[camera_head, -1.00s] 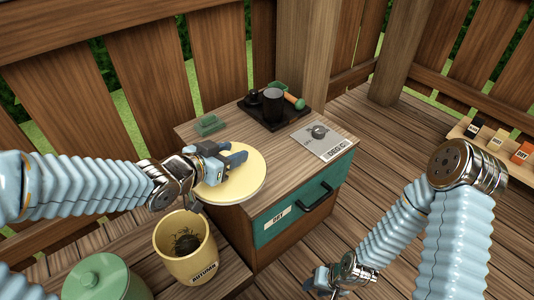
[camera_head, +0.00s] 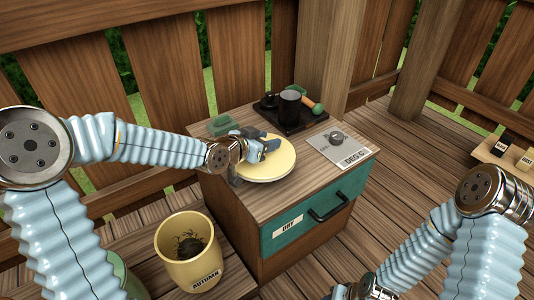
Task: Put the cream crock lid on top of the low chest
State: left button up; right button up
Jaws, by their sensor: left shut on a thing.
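The cream crock lid (camera_head: 272,167) is a round pale disc over the front left part of the low chest's wooden top (camera_head: 309,180). My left gripper (camera_head: 262,148) is shut on the lid at its upper side. The lid lies flat at or just above the chest top; I cannot tell whether it touches. The chest has a teal drawer front with a black handle and a label. My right gripper (camera_head: 350,291) is low at the bottom edge, partly cut off, and its jaws cannot be made out.
An open cream crock (camera_head: 172,247) labelled AUTUMN stands at lower left with dark contents. On the chest are a black tray (camera_head: 300,124) with a dark cup, a green block (camera_head: 220,124) and a DEG C plate (camera_head: 338,147). Small boxes sit on a shelf at right.

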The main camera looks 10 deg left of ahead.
pick_arm(q)
jog(key=shift+w+f, duration=0.35)
jog(key=shift+f, duration=0.1)
jog(key=shift+w+f, duration=0.15)
jog(key=shift+f, duration=1.5)
jog(key=shift+f+b, duration=0.2)
jog(key=shift+b, duration=0.25)
jog(key=o, duration=1.3)
jog(key=shift+c, duration=0.2)
jog(key=shift+r, duration=0.1)
